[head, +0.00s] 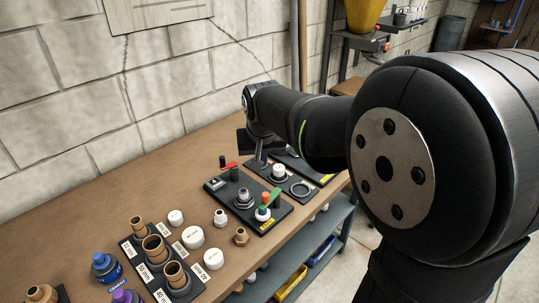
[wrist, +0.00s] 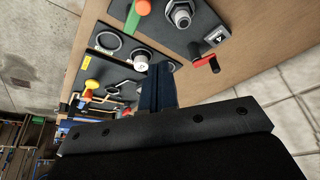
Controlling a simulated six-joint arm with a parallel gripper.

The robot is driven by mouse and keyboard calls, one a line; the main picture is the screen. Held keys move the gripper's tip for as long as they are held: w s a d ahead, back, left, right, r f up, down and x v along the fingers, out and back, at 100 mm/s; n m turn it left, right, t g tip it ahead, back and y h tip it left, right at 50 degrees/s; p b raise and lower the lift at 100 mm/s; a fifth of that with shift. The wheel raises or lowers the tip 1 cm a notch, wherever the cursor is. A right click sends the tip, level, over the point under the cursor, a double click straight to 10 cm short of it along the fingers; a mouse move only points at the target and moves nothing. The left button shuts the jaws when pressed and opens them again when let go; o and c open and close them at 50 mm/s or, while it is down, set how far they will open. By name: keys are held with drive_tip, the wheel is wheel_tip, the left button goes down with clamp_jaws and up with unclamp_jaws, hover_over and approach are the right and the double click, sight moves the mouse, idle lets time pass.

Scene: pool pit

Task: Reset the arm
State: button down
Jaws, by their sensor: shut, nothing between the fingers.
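My gripper (head: 259,158) is above the back part of the bench, over the black fixture boards, partly hidden by my own arm in the head view. In the wrist view its fingers (wrist: 157,84) are together with nothing between them. They point over the boards, near a white-topped fitting (wrist: 141,61) and a red-handled crank (wrist: 208,62). Whether the fingertips touch anything cannot be told.
A wooden bench (head: 95,212) runs along a block wall. A fixture board (head: 221,201) carries a metal fitting and a green-handled valve (head: 270,198). Brown pipe sockets (head: 154,248), white caps (head: 192,237) and a blue bottle (head: 105,266) stand nearer. The left bench surface is clear.

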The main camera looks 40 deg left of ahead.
drive_tip(key=shift+f, duration=0.15)
wheel_tip(320, 180, down, 9)
drive_tip(key=w+a+m+h, duration=0.1)
drive_tip(key=a+m, duration=0.1)
drive_tip(key=m, duration=0.1)
drive_tip(key=shift+w+a+f+m+t, duration=0.2)
drive_tip(key=shift+a+m+t, duration=0.1)
drive_tip(key=shift+a+t, duration=0.1)
idle(0.4)
drive_tip(key=shift+d, duration=0.1)
idle(0.4)
